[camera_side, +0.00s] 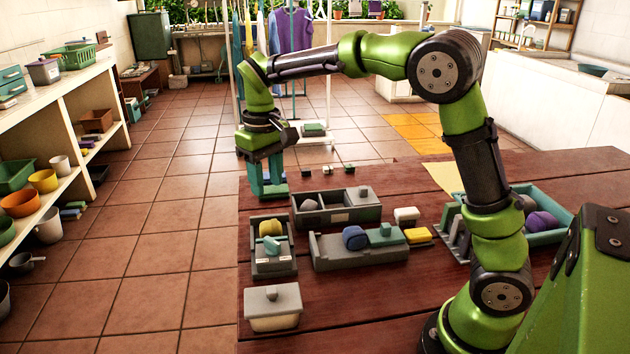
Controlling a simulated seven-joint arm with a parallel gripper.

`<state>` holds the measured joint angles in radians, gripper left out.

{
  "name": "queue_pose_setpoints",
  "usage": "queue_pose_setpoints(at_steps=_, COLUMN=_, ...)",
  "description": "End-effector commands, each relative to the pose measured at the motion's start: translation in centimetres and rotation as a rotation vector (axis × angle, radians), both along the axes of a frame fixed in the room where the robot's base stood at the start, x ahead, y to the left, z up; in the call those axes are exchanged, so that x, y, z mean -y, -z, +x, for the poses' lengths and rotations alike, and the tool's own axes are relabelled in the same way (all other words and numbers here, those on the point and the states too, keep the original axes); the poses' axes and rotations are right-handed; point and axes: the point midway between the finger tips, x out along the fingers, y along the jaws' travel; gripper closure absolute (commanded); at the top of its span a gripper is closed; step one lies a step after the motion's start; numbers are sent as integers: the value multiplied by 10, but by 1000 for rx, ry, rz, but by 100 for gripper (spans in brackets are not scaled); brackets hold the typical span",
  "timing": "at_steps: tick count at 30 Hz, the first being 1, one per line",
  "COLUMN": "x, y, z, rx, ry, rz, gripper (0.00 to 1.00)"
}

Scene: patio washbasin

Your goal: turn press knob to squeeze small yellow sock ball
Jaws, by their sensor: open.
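A small yellow sock ball (270,228) sits in the back of a small grey press (274,268) near the table's left edge. A teal block (272,246) is in the press just in front of the ball. I cannot tell whether it touches the ball, and no press knob is clear at this size. My gripper (267,190) is open and points down, with teal fingers, at the table's back left corner. It is behind the press and above it in the picture, apart from the ball, with nothing visible between the fingers.
A longer grey press (335,262) holds a blue ball (355,237) and a teal block. A grey divided box (337,215) stands behind it. A lidded container (273,308) is in front. Yellow and white blocks lie right; a teal tray (548,238) holds a purple ball.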

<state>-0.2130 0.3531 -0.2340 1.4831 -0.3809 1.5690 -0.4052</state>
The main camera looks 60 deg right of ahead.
Motion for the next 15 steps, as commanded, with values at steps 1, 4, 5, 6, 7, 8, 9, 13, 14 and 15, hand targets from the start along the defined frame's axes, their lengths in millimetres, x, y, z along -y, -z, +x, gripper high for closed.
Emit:
queue_pose_setpoints(at_steps=1, x=0, y=11, z=-1, rx=-5, ry=1, rz=-1, gripper=57)
queue_pose_setpoints(at_steps=4, x=0, y=33, z=-1, rx=-5, ry=1, rz=-1, gripper=57)
queue_pose_setpoints(at_steps=5, x=0, y=40, z=-1, rx=-5, ry=1, rz=-1, gripper=57)
queue_pose_setpoints(at_steps=6, x=0, y=49, z=-1, rx=-5, ry=0, rz=-1, gripper=57)
queue_pose_setpoints(at_steps=7, x=0, y=55, z=-1, rx=-5, ry=1, rz=-1, gripper=57)
queue_pose_setpoints(at_steps=8, x=0, y=62, z=-1, rx=-5, ry=1, rz=-1, gripper=57)
queue_pose_setpoints(at_steps=9, x=0, y=71, z=-1, rx=-6, ry=2, rz=1, gripper=57)
queue_pose_setpoints(at_steps=13, x=0, y=99, z=-1, rx=-4, ry=2, rz=-1, gripper=57)
queue_pose_setpoints(at_steps=14, x=0, y=104, z=-1, rx=-4, ry=2, rz=0, gripper=57)
queue_pose_setpoints(at_steps=15, x=0, y=112, z=-1, rx=-4, ry=1, rz=-1, gripper=57)
